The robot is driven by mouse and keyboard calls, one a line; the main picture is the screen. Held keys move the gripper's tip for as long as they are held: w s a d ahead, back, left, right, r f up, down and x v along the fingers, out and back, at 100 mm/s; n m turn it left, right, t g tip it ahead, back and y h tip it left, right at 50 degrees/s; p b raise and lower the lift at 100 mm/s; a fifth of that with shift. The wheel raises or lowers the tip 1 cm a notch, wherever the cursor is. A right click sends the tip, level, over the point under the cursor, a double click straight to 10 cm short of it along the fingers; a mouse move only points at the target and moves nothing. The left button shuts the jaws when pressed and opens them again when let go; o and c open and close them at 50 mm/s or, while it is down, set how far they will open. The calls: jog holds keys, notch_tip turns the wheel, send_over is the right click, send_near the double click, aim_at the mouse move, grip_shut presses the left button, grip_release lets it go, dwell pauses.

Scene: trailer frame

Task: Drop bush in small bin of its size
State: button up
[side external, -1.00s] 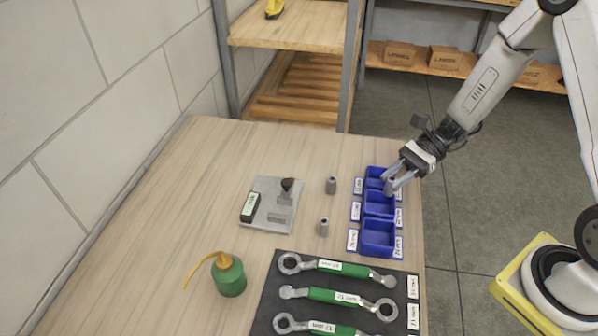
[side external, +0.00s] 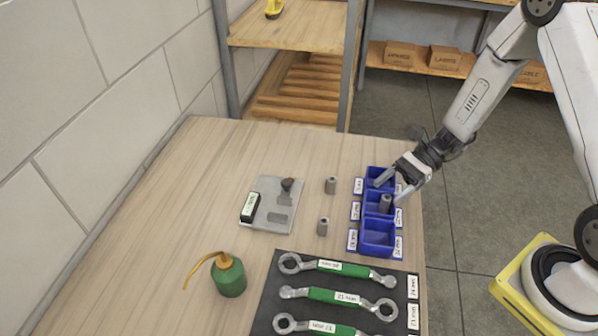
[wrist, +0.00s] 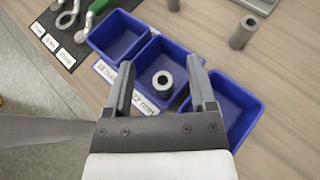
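A grey metal bush (side external: 385,203) stands upright in the middle blue bin (side external: 369,209). The wrist view shows the bush (wrist: 163,82) end-on, its hole facing up, inside that bin (wrist: 152,55). My gripper (side external: 389,189) is open just above it. In the wrist view the fingers are spread apart on either side of the bush, with gaps to it. The far bin (side external: 373,173) and the near, largest-looking bin (side external: 378,234) look empty. Two more bushes stand on the table, one farther back (side external: 331,185) and one nearer (side external: 323,227).
A grey fixture plate (side external: 262,219) lies left of the loose bushes. A green oil can (side external: 230,277) stands at the front left. A dark mat (side external: 267,309) holds green-handled wrenches. Size labels flank the bins. The table's back left is clear.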

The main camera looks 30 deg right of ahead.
jog(key=v, duration=0.7)
jog(key=shift+d, duration=0.4)
jog(key=shift+r, duration=0.15)
dwell(0.3)
jog(key=s+a+r+n+t+h, duration=0.1)
jog(key=s+a+r+n+h, duration=0.1)
jog(key=n+h, duration=0.4)
jog(key=s+a+r+n+t+h, duration=0.1)
jog(key=s+a+r+n+h, duration=0.1)
jog(key=n+h, duration=0.5)
jog(key=s+n, duration=0.1)
jog(key=n, duration=0.4)
jog(key=shift+a+r, duration=0.35)
jog(key=shift+r, duration=0.05)
jog(key=shift+s, duration=0.1)
dwell(0.9)
